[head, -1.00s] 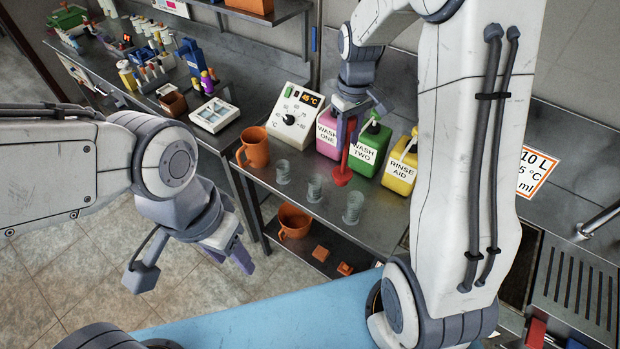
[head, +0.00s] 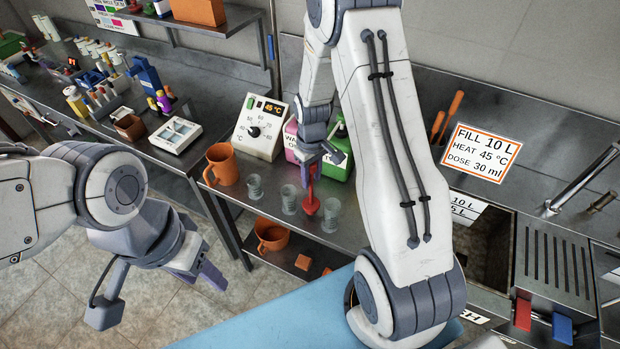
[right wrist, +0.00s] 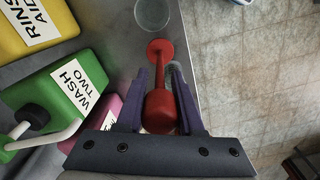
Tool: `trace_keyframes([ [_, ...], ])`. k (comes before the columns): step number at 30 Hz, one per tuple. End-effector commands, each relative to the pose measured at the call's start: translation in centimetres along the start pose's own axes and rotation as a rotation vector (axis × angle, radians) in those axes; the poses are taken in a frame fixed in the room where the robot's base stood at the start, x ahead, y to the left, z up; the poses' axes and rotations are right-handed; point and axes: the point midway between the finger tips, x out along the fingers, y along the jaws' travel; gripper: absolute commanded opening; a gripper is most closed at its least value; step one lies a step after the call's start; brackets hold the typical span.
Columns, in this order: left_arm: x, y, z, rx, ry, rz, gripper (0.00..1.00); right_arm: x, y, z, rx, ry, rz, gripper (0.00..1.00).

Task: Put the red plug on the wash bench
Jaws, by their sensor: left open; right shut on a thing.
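The red plug (head: 312,206) has a round disc, a thin stem and a thick red handle. My right gripper (head: 314,165) is shut on the handle, with the disc pointing down. In the right wrist view the handle (right wrist: 160,112) sits between the two fingers of the gripper (right wrist: 158,74). The plug is at the steel wash bench (head: 262,217), between two clear glasses in the head view; I cannot tell whether its disc touches the top. My left gripper (head: 208,274) is open and empty, left of the bench over the floor.
Clear glasses (head: 290,199) (head: 331,216) stand close to the plug. An orange mug (head: 222,166), a dial box (head: 260,127) and the green WASH TWO jug (right wrist: 62,98) stand around. A sink and a FILL 10 L sign (head: 481,152) are at the right.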

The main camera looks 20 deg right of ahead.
Motion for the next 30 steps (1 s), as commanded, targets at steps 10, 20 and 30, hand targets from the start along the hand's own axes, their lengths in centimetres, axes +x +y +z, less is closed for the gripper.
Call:
trace_keyframes([
  [10,-0.7,0.1,0.0,0.001,0.000,0.000,0.50,1.9,-0.1,-0.2,-0.003,0.003,0.001,0.00],
  [20,-0.4,0.0,0.0,0.001,0.000,0.000,0.50,2.1,-0.1,-0.1,-0.003,0.001,0.001,0.66],
  [30,-0.8,0.1,0.0,0.001,0.000,0.000,0.50,1.7,-0.1,-0.1,-0.003,0.002,0.001,0.66],
])
